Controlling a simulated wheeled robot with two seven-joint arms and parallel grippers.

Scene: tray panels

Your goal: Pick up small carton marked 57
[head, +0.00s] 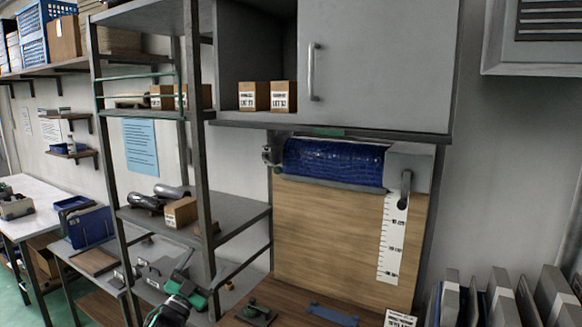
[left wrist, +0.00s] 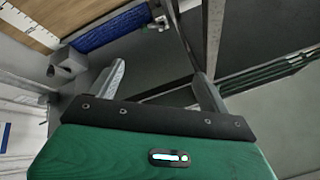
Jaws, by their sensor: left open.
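Two small brown cartons stand side by side in the open left part of the grey wall cabinet in the head view: a left one (head: 254,96) and a right one (head: 284,96). Both have white labels, too small to read surely, so I cannot tell which is marked 57. My left gripper (head: 203,272) is low in the head view, below and left of these cartons, well apart from them. In the left wrist view its fingers (left wrist: 158,88) are spread with nothing between them; no carton is clear there. My right gripper is not in view.
Another carton (head: 181,212) lies on the middle rack shelf (head: 240,215), and more stand on the upper rack. A rack post (head: 202,150) rises near my left gripper. The cabinet door (head: 375,60) covers its right part. A blue roll (head: 335,162) hangs below.

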